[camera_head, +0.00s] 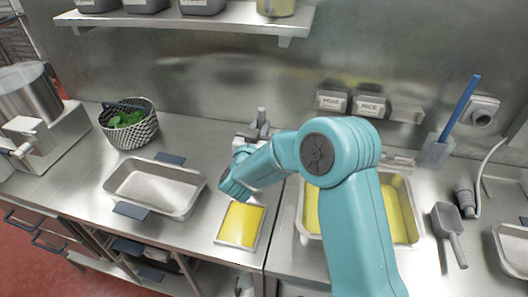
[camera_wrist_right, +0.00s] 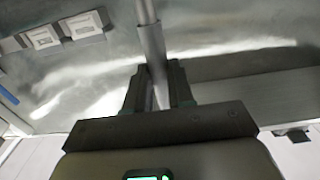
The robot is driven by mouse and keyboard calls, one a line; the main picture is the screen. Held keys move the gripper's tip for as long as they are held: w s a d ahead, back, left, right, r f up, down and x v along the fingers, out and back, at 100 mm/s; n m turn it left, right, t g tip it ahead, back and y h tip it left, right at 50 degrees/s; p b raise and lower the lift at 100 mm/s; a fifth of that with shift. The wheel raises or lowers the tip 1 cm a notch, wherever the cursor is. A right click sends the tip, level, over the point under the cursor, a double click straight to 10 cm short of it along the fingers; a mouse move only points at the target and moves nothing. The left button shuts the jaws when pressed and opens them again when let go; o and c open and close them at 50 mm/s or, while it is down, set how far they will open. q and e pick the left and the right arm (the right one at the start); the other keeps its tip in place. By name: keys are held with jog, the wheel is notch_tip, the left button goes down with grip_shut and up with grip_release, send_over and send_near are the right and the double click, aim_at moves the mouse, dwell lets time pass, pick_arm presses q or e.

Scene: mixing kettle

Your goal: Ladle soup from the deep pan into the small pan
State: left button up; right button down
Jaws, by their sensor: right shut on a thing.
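The deep pan (camera_head: 418,232) is a steel pan of yellow soup at the right, partly covered by my right arm. A small rectangular pan (camera_head: 220,238) with yellow contents lies left of it on the counter. My right gripper (camera_head: 257,132) is left of the deep pan, behind the small pan. It is shut on a grey rod-like handle, probably the ladle's (camera_head: 262,115). The handle (camera_wrist_right: 148,35) also shows between the fingers of the right gripper (camera_wrist_right: 157,85) in the wrist view. The ladle's bowl is hidden. My left gripper is not seen.
An empty steel pan (camera_head: 193,203) with dark blue pads by it stands at left. A woven basket (camera_head: 135,135) of greens is behind it. A grey scoop (camera_head: 448,222) and a blue-handled tool (camera_head: 460,108) are at right. Labelled bins (camera_head: 368,106) line the back wall.

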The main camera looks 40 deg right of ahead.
aim_at(260, 109)
jog(key=shift+a+r+p, duration=0.1)
jog(key=shift+r+p, duration=1.35)
jog(key=shift+r, duration=1.45)
